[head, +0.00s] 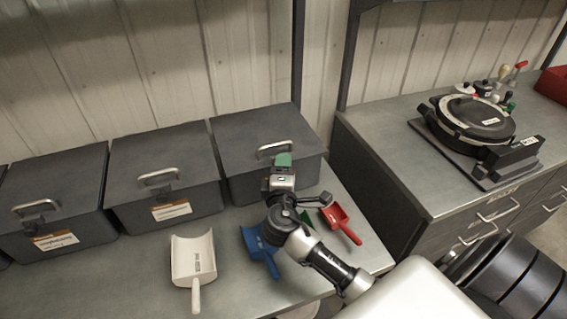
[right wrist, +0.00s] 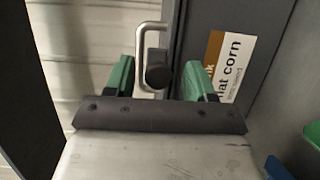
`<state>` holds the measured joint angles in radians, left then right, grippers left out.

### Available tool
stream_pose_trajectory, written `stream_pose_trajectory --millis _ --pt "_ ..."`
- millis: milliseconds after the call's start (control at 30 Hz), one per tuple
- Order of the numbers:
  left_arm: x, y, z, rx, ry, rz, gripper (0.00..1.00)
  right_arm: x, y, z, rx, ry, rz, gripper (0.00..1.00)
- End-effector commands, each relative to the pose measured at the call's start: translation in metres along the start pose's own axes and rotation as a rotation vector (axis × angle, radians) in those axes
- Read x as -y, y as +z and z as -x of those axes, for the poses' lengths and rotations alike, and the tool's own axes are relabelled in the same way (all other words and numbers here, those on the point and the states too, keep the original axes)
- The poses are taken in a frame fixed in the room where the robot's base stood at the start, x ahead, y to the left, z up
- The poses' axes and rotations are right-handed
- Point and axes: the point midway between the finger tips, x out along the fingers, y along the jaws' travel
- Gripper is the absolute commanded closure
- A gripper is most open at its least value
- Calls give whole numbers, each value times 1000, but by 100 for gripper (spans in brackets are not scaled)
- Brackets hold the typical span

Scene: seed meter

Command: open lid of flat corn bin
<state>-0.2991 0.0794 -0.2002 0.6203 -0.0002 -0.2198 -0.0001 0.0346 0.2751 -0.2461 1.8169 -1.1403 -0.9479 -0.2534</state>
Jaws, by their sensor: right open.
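The flat corn bin (head: 235,150) is the dark grey box on the right of the row, with its lid (head: 245,120) shut. A silver handle (head: 272,149) is on the lid near its front edge. In the right wrist view, the bin's label (right wrist: 228,65) reads "flat corn", partly hidden. My right gripper (head: 284,160) is at the bin's front by the handle. In the right wrist view its green fingers (right wrist: 158,77) are open, one on each side of a dark round latch knob (right wrist: 157,72), with the handle (right wrist: 141,55) just beyond. Contact cannot be told. My left gripper is out of view.
Two similar bins, a middle one (head: 165,160) and a left one (head: 55,190), stand beside it, lids shut. A white scoop (head: 193,262), a blue scoop (head: 257,243) and a red scoop (head: 340,219) lie on the bench in front. A round black device (head: 478,118) sits on the right counter.

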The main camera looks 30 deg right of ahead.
Motion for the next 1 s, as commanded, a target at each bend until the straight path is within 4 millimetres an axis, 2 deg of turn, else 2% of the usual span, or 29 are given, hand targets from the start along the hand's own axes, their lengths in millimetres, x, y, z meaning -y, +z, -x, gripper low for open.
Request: stream_pose_trajectory --millis 133,400,767,1000 --pt "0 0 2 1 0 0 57 0 0 -9 0 0 0 45" --pt "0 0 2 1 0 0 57 0 0 -10 0 0 -1 45" --pt "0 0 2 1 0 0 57 0 0 -9 0 0 -1 100" --pt "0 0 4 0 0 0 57 -4 -1 -10 0 1 -2 100"
